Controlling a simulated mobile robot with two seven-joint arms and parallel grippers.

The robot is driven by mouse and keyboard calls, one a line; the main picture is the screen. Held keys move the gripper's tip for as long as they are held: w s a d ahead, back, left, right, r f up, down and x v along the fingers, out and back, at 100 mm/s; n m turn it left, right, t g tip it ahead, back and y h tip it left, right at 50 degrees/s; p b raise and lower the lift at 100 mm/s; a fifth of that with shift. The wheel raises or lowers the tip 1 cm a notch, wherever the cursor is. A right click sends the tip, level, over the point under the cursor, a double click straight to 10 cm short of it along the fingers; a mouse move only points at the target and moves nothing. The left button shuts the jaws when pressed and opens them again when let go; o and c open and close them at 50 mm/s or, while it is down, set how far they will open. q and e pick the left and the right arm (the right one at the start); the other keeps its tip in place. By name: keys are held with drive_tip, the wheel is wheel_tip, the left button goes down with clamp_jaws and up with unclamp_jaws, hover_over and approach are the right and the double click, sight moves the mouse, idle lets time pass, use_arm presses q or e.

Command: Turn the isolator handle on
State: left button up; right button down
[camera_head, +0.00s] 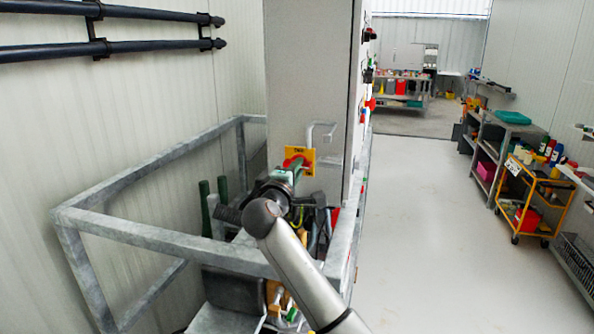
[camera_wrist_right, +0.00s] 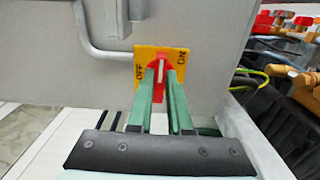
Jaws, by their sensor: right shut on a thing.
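The isolator handle (camera_wrist_right: 158,67) is red with a pale stripe. It sits on a yellow plate (camera_wrist_right: 178,58) marked OFF at the left and ON at the right in the right wrist view. The handle appears roughly upright in that view, between the two marks; its exact setting is hard to tell. My right gripper (camera_wrist_right: 161,77) has its green fingers on either side of the handle, shut on it. In the head view the plate (camera_head: 308,154) is on the grey cabinet, and my right gripper (camera_head: 296,170) reaches it, hiding part of the handle. My left gripper is not in view.
A grey metal guard rail (camera_head: 150,236) surrounds the area before the cabinet (camera_head: 308,70). A bent grey pipe (camera_wrist_right: 88,35) runs beside the plate. A yellow trolley (camera_head: 535,195) and shelves stand at the right. The floor (camera_head: 430,230) between is clear.

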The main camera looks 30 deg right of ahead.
drive_tip(key=shift+f, duration=0.1)
drive_tip(key=c, duration=0.8)
unclamp_jaws()
drive_tip(key=shift+c, duration=0.2)
drive_tip(key=b+v, duration=0.1)
drive_tip(key=v, duration=1.1)
drive_tip(key=shift+s+a, duration=0.2)
drive_tip(key=shift+s, duration=0.05)
